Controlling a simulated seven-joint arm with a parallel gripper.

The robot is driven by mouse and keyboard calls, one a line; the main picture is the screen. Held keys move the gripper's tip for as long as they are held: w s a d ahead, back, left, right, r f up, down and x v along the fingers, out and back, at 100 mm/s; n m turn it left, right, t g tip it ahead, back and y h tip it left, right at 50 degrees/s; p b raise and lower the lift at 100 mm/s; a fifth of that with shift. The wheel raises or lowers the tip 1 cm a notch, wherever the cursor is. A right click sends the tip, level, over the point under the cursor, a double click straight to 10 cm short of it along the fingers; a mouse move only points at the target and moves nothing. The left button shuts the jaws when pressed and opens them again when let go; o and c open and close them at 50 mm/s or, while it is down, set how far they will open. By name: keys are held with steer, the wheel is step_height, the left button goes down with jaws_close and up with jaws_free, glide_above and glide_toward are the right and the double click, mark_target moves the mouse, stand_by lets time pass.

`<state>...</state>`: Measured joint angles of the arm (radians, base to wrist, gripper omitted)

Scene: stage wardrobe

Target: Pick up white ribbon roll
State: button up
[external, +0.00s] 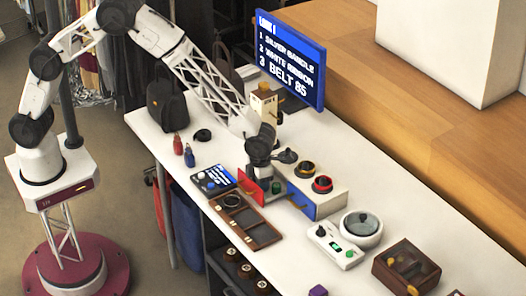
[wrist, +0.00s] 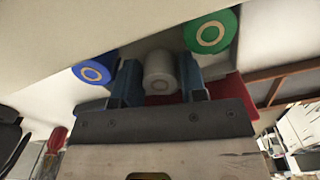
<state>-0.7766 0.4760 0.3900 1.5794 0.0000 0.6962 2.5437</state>
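The white ribbon roll (wrist: 160,74) shows in the wrist view between the two blue fingers of my gripper (wrist: 158,80). A narrow gap seems to show on each side of it, so the fingers look open around it. A blue roll (wrist: 92,72) is on its left and a green roll (wrist: 211,35) on its right. In the external view my gripper reaches down at the red-fronted compartment (external: 252,187), where the green roll (external: 276,188) shows. My wrist hides the white roll there.
A compartment with a yellow-rimmed roll (external: 307,168) and a red-rimmed roll (external: 322,184) adjoins on the right. A brown wooden tray (external: 262,236) lies in front. The sign (external: 291,58) lists "white ribbon" second.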

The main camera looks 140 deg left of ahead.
steer(key=shift+c, duration=0.3)
steer(key=c, duration=0.5)
steer(key=shift+r, duration=0.15)
steer(key=shift+r, duration=4.9)
